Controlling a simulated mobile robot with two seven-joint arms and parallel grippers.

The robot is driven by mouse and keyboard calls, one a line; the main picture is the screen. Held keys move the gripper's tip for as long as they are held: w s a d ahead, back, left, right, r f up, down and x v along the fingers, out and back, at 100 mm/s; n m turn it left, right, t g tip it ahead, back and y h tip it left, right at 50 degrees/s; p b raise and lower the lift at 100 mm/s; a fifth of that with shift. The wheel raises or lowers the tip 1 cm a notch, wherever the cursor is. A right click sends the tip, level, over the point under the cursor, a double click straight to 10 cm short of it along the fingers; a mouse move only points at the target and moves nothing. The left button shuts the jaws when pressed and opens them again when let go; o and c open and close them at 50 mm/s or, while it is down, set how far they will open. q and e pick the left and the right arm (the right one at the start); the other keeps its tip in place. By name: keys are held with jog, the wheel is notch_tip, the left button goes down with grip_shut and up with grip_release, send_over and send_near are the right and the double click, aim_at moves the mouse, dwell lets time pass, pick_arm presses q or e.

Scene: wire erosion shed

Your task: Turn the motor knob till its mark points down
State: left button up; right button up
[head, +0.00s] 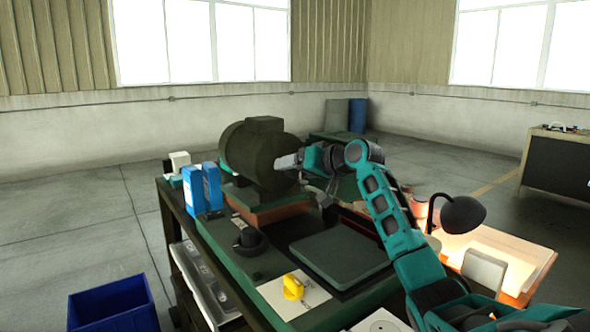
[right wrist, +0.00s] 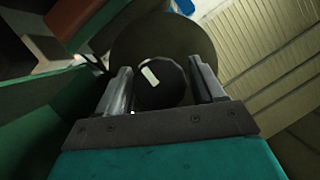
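The dark motor (head: 262,156) sits on the green bench in the head view, its shaded end facing right. In the right wrist view the motor knob (right wrist: 168,92) is a round black disc in front of the motor's wide dull end face. Its mark is a short white bar (right wrist: 150,75), off the knob's centre to the upper left in that tilted view. My right gripper (right wrist: 160,75) has one finger on each side of the knob; I cannot tell whether they touch it. In the head view my right gripper (head: 291,163) is at the motor's right end. My left gripper is not in view.
Blue boxes (head: 203,188) stand left of the motor. A black round part (head: 248,240), a yellow tool (head: 293,286) and a dark flat block (head: 338,252) are on the bench. A black lamp (head: 461,214) stands at right. A blue bin (head: 113,305) is on the floor.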

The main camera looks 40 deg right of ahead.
jog(key=shift+o, duration=0.5)
